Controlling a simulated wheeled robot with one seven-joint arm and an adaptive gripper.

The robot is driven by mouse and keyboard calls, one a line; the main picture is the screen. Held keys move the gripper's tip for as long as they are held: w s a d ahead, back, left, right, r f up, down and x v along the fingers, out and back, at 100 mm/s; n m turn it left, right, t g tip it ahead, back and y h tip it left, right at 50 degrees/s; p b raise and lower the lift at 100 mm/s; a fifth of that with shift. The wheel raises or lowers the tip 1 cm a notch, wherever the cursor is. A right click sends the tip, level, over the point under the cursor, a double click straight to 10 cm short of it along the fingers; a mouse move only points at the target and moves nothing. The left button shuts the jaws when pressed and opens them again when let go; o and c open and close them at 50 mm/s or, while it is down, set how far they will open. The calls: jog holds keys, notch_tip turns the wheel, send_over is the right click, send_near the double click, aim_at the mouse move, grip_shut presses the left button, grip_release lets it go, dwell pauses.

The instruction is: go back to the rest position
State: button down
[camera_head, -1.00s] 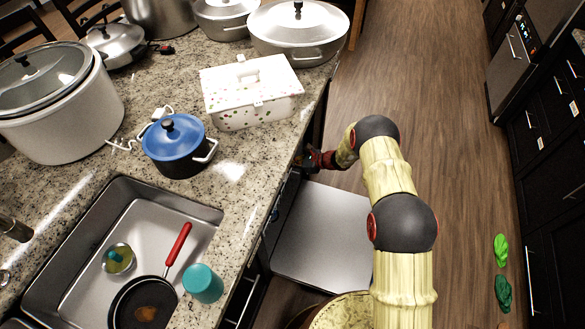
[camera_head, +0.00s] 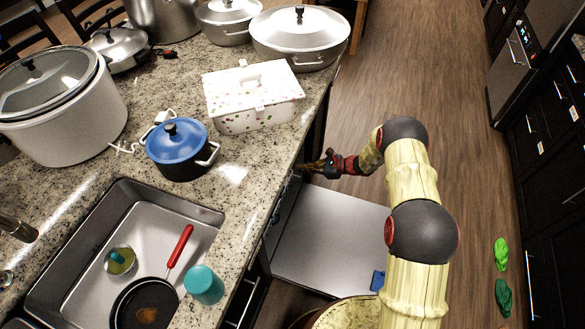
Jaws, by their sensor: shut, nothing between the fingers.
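My gripper (camera_head: 318,166) is shut and empty, at the end of my arm just off the counter's right edge. It hangs above the far end of an open dishwasher door or similar flat grey panel (camera_head: 330,235). Its fingers are small and dark against the counter side. It touches nothing that I can see.
On the granite counter (camera_head: 232,172) stand a blue-lidded pot (camera_head: 176,142), a white spotted box (camera_head: 250,95), a large white cooker (camera_head: 60,105) and several metal pots. The sink (camera_head: 85,235) holds a red-handled pan (camera_head: 145,303). A teal cup (camera_head: 204,284) stands beside it. Floor to the right is mostly clear.

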jog(key=v, duration=0.4)
jog(key=shift+s+d+p, duration=0.1)
jog(key=shift+d+p, duration=0.15)
jog(key=shift+p, duration=0.15)
